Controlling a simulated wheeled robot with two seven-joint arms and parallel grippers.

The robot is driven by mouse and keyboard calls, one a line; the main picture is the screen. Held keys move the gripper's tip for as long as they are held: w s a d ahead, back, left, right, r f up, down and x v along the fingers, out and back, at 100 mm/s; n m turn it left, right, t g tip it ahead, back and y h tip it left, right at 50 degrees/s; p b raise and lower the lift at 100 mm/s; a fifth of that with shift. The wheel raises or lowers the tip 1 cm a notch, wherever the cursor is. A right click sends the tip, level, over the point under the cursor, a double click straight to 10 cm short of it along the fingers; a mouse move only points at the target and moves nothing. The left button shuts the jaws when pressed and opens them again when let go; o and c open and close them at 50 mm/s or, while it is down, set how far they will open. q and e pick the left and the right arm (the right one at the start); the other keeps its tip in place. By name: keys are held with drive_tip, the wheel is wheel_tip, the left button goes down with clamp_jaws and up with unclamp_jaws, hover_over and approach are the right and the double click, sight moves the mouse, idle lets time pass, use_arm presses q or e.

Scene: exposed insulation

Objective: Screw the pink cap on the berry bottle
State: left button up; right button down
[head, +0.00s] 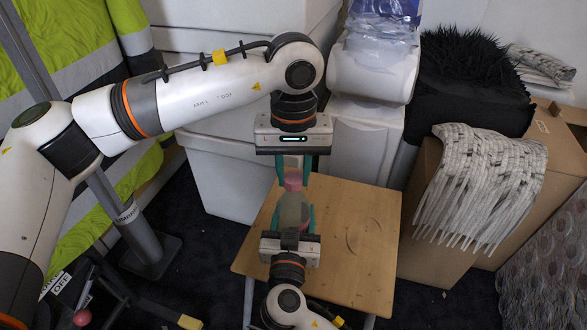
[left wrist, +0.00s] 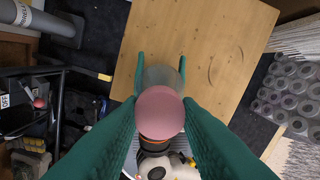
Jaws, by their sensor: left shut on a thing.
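The berry bottle (head: 293,212) stands upright above the wooden table, translucent with a reddish and greenish tint. My right gripper (head: 293,222) comes from the near side, its green fingers shut around the bottle's sides. The pink cap (head: 293,179) is at the top of the bottle, and its round top (left wrist: 160,111) faces the left wrist camera. My left gripper (head: 293,174) points down from above, its green fingers shut on the cap. The cap lines up with the bottle; whether it is seated on the neck cannot be told. The bottle's body (left wrist: 160,76) is partly hidden behind the cap.
The wooden table (head: 355,265) is bare around the bottle. White bins (head: 222,175) stand behind it to the left. A cardboard box (head: 435,245) draped with a grey-white woven cloth (head: 485,180) stands on the right. A metal post with a dark base (head: 150,255) is at the left.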

use_arm(q)
drive_tip(key=m, duration=0.9)
drive_tip(key=o, duration=1.1)
drive_tip(key=shift+r, duration=2.25)
drive_tip(key=shift+c, duration=0.4)
